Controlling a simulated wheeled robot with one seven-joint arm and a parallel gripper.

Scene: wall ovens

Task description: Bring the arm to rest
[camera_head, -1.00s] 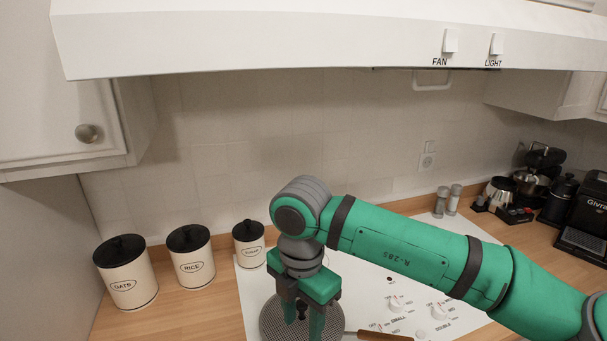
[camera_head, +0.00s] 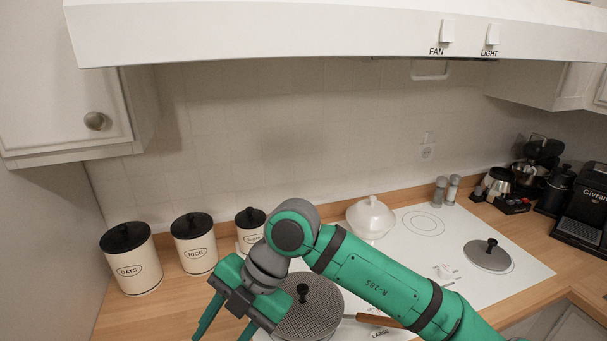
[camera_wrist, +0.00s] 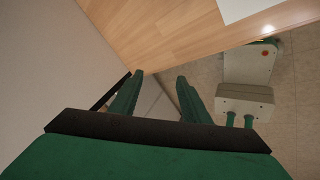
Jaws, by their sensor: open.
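My arm reaches in from the lower right of the head view, its forearm over the white cooktop. My gripper (camera_head: 222,330) hangs at the lower left of the pan, tilted down and left, its two fingers apart. In the wrist view my gripper (camera_wrist: 154,92) shows spread fingers with nothing between them. Below them are the wooden counter's edge and the floor. A pan with a dark perforated lid (camera_head: 312,310) sits on the cooktop just right of the gripper, apart from it. Its wooden handle (camera_head: 375,320) points right, partly behind my arm.
Canisters for oats (camera_head: 132,262) and rice (camera_head: 195,246) and a smaller one (camera_head: 250,222) stand behind the gripper. A white lidded pot (camera_head: 371,218) and a flat grey lid (camera_head: 488,255) are on the cooktop (camera_head: 455,225). The range hood (camera_head: 300,35) hangs overhead. Coffee gear stands right.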

